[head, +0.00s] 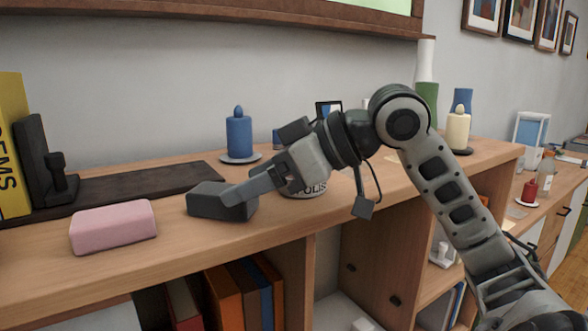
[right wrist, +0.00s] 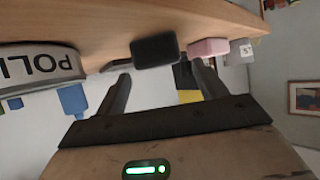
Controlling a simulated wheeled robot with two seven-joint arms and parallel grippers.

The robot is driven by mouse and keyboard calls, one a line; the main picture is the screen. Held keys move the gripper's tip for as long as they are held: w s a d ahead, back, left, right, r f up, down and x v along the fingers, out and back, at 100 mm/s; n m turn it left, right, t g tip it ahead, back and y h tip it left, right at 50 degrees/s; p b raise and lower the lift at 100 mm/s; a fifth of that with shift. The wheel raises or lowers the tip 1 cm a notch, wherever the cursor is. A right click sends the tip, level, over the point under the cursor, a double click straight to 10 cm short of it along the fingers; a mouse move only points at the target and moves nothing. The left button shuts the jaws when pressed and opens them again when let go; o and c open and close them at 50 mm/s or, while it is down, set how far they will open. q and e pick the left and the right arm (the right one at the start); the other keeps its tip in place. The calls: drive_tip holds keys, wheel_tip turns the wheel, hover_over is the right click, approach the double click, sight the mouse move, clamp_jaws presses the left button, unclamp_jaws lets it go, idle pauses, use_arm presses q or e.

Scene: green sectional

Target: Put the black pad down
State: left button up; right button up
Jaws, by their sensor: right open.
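The black pad (head: 215,203), a dark block with rounded edges, rests on the wooden shelf top (head: 185,248) near its front edge. My right gripper (head: 238,192) is just to the right of the pad, its fingers pointing left at it. In the right wrist view the black pad (right wrist: 155,50) shows ahead of the fingertips, between the two spread fingers of the right gripper (right wrist: 160,70). The jaws are open; whether a finger touches the pad cannot be told. My left gripper is out of view.
A pink block (head: 113,227) lies left of the pad. A dark flat board (head: 150,185) and a black bookend (head: 45,165) are behind. A blue candle (head: 239,135) stands at the back. A lettered round container (head: 308,190) is partly hidden behind my gripper.

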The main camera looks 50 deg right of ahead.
drive_tip(key=b+v, duration=0.1)
drive_tip(key=v, duration=0.6)
drive_tip(key=shift+s, duration=0.2)
drive_tip(key=shift+d+r, duration=0.1)
